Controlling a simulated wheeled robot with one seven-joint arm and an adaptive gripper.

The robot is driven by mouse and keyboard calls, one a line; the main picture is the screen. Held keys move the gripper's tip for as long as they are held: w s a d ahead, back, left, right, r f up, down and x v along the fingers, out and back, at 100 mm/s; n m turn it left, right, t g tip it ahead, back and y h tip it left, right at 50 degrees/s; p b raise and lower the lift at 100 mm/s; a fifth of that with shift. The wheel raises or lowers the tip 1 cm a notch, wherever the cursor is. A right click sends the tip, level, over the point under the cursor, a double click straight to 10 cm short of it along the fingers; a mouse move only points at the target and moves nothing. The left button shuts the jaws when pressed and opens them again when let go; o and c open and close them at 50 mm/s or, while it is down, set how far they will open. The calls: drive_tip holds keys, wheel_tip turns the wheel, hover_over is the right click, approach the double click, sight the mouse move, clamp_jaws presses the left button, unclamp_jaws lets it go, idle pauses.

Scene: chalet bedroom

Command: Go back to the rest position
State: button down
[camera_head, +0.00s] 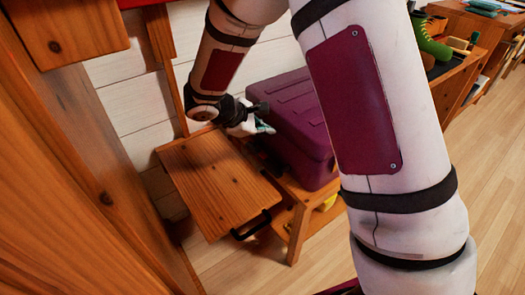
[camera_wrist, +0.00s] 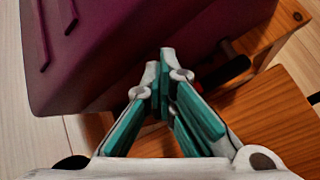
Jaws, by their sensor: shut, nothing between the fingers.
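My gripper (camera_wrist: 159,62) is in the wrist view with its teal-padded fingers together and nothing between them. In the head view my gripper (camera_head: 266,128) shows small, at the left side of a purple case (camera_head: 300,115). The case also fills the upper left of the wrist view (camera_wrist: 120,45). The fingertips appear close to the case; I cannot tell whether they touch it. My arm crosses the head view from the top and hides part of the scene behind it.
A wooden board with a black handle (camera_head: 222,185) lies left of the case, below my gripper. The case stands on a low wooden table (camera_head: 297,222). Large wooden furniture (camera_head: 75,170) fills the left edge. Open floor (camera_head: 490,190) shows at right, below a cluttered wooden desk (camera_head: 462,85).

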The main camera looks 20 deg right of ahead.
idle(0.4)
drive_tip(key=s+d+r+m+y, duration=0.2)
drive_tip(key=s+r+m, duration=0.3)
drive_tip(key=s+r, duration=0.45)
drive_tip(key=s+d+r+m+y, duration=0.25)
drive_tip(key=s+r+m, duration=0.25)
drive_tip(key=s+r, duration=0.45)
drive_tip(key=s+a+f+m+g+y, duration=0.2)
drive_tip(key=s, duration=0.9)
drive_tip(key=s+a+f+m+g+y, duration=0.1)
drive_tip(key=s+a+m+g+y, duration=0.15)
drive_tip(key=s, duration=0.85)
wheel_tip(320, 180, up, 33)
drive_tip(key=t+p, duration=0.5)
drive_tip(key=p, duration=2.6)
drive_tip(key=shift+w+n+h, duration=0.25)
drive_tip(key=shift+n+h, duration=0.05)
drive_tip(key=shift+n, duration=0.05)
drive_tip(key=shift+d, duration=0.1)
